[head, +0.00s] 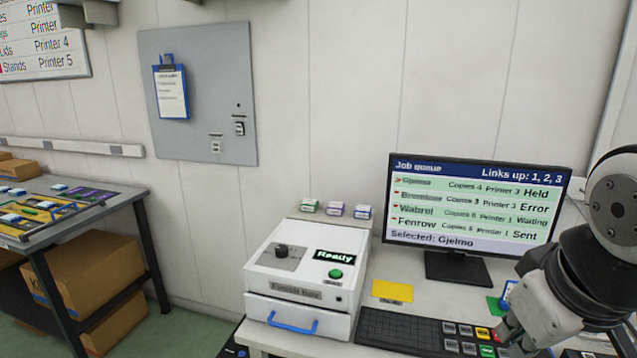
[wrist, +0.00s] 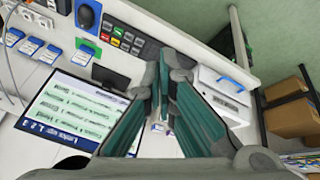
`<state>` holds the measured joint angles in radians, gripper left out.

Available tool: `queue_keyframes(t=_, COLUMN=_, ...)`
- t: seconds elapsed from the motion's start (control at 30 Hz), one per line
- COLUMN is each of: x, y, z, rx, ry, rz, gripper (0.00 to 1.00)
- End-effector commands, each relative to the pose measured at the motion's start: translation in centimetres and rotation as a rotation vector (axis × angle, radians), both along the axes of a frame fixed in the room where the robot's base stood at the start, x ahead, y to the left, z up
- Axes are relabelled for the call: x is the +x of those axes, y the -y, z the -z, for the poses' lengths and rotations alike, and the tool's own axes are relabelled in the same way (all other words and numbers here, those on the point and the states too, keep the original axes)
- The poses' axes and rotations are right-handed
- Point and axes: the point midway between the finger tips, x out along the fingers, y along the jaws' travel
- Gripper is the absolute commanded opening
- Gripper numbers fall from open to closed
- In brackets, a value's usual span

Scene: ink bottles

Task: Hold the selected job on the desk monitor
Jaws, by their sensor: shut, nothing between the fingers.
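The desk monitor (head: 478,205) shows a job queue. The top row, Gjelmo, reads Held with a small red mark beside it, and the bottom line reads "Selected: Gjelmo". Lower rows read Error, Waiting and Sent. The monitor also shows in the wrist view (wrist: 72,112). The keypad (head: 470,338) at the keyboard's right end has grey, yellow, red and green keys; it shows in the wrist view (wrist: 125,37). My gripper (head: 504,332) is low beside the keypad's right end; I cannot tell whether it touches a key. In the wrist view its fingers (wrist: 166,78) are together and empty.
A white box machine (head: 308,270) reading "Ready" stands left of the black keyboard (head: 400,329). A yellow note (head: 392,291) lies behind the keyboard. A dark table (head: 80,215) with cardboard boxes below stands at left.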

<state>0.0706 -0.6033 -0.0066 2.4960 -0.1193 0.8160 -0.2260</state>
Motion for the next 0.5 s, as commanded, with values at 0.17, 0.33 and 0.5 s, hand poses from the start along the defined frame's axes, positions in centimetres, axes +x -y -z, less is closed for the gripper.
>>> queue_keyframes(t=0.17, x=-5.0, y=-2.9, z=-1.0, rx=0.148, ry=-0.031, rz=0.131, gripper=0.0)
queue_keyframes(t=0.33, x=-6.4, y=-3.7, z=-0.9, rx=0.194, ry=-0.05, rz=0.176, gripper=0.0)
queue_keyframes(t=0.5, x=-6.4, y=-3.7, z=-0.9, rx=0.194, ry=-0.051, rz=0.178, gripper=0.0)
